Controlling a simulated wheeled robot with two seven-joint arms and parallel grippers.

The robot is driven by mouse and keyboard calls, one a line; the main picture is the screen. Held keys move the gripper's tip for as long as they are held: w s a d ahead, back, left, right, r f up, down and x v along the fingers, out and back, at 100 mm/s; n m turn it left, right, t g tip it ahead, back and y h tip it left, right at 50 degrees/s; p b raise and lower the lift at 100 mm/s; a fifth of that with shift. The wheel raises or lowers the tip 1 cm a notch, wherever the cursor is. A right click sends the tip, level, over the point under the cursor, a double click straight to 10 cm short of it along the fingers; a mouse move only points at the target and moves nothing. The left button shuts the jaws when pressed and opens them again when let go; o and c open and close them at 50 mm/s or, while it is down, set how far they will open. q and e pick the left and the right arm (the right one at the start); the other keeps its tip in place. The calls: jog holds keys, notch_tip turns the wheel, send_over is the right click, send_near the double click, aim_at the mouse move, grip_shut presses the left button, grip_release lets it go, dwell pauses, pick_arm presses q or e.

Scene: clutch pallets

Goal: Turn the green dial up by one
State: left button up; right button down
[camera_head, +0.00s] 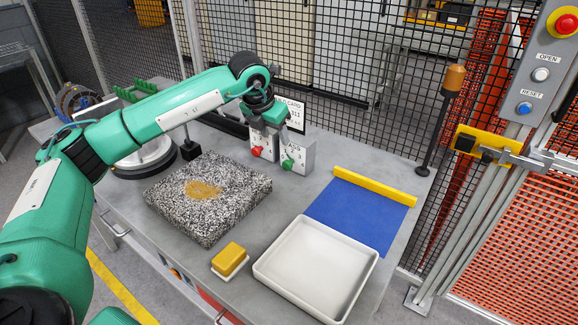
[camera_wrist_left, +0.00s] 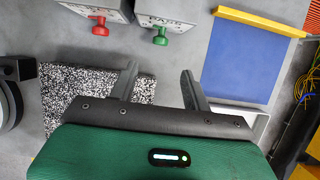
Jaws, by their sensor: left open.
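The green dial (camera_head: 288,163) sits on the front of a grey box (camera_head: 299,156) marked with letters, at the back of the table. It also shows in the left wrist view (camera_wrist_left: 160,37), near the top centre and beyond my fingertips. My left gripper (camera_wrist_left: 159,70) is open and empty, with its two fingers apart and the dial lined up between them but not touched. In the head view my left gripper (camera_head: 272,122) hangs above and close to the boxes, partly hiding their tops. My right gripper is not in view.
A red dial (camera_head: 257,151) on a second box stands just left of the green one. A speckled block (camera_head: 208,211), yellow block (camera_head: 229,258), white tray (camera_head: 317,268) and blue mat (camera_head: 352,215) lie nearer. A card stand (camera_head: 297,114) is behind the boxes.

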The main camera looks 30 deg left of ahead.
aim_at(286, 163)
pick_arm(q)
jog(key=p+x, duration=0.2)
jog(key=x, duration=1.1)
jog(key=shift+s+f, duration=0.1)
jog(key=shift+f, duration=0.05)
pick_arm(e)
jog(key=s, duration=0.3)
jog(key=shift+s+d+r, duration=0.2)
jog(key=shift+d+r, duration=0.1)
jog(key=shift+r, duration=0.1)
pick_arm(q)
jog(key=c, duration=0.9)
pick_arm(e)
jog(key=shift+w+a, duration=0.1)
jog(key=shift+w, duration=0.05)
